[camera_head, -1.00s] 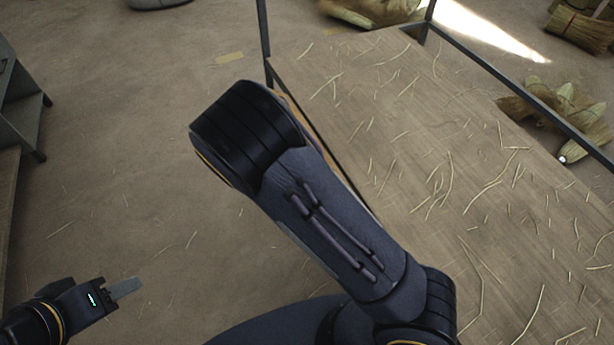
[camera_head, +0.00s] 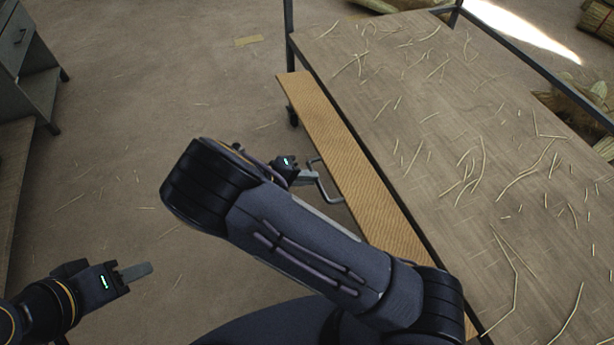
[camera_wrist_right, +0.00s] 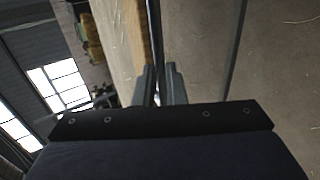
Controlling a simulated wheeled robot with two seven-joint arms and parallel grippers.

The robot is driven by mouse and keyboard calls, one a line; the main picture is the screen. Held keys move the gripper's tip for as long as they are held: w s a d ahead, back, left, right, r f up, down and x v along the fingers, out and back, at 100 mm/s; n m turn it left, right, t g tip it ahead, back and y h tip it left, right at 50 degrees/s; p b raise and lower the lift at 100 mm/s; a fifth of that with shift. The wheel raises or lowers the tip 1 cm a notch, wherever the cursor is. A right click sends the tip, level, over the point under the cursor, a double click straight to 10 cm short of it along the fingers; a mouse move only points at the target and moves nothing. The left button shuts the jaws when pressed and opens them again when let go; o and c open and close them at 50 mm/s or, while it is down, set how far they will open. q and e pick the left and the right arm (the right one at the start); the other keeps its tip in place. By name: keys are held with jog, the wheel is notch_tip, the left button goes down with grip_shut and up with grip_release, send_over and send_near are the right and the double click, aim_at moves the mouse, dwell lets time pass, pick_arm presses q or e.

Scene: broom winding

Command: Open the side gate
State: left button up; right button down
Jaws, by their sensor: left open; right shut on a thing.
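The side gate (camera_head: 350,155) is a long tan slatted panel along the left side of the cart bed. It leans outward from the bed's edge, with its broad face showing. A grey bent handle (camera_head: 327,187) sticks out from its outer side. My right gripper (camera_head: 308,175) is shut on this handle; my own forearm hides part of the wrist and the gate's near part. In the right wrist view the fingers (camera_wrist_right: 164,86) close around a thin dark bar (camera_wrist_right: 154,45). My left gripper (camera_head: 137,271) is open and empty over the floor at lower left, far from the gate.
The cart bed (camera_head: 440,120) is strewn with loose straws and has dark corner posts (camera_head: 290,35). A grey cabinet (camera_head: 35,70) stands at the left. Straw bundles lie beyond the bed at right.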

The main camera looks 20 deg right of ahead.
jog(key=c, duration=1.5)
grip_release()
jog(key=v, duration=0.7)
jog(key=shift+a+r+p, duration=0.2)
jog(key=shift+a+p, duration=0.15)
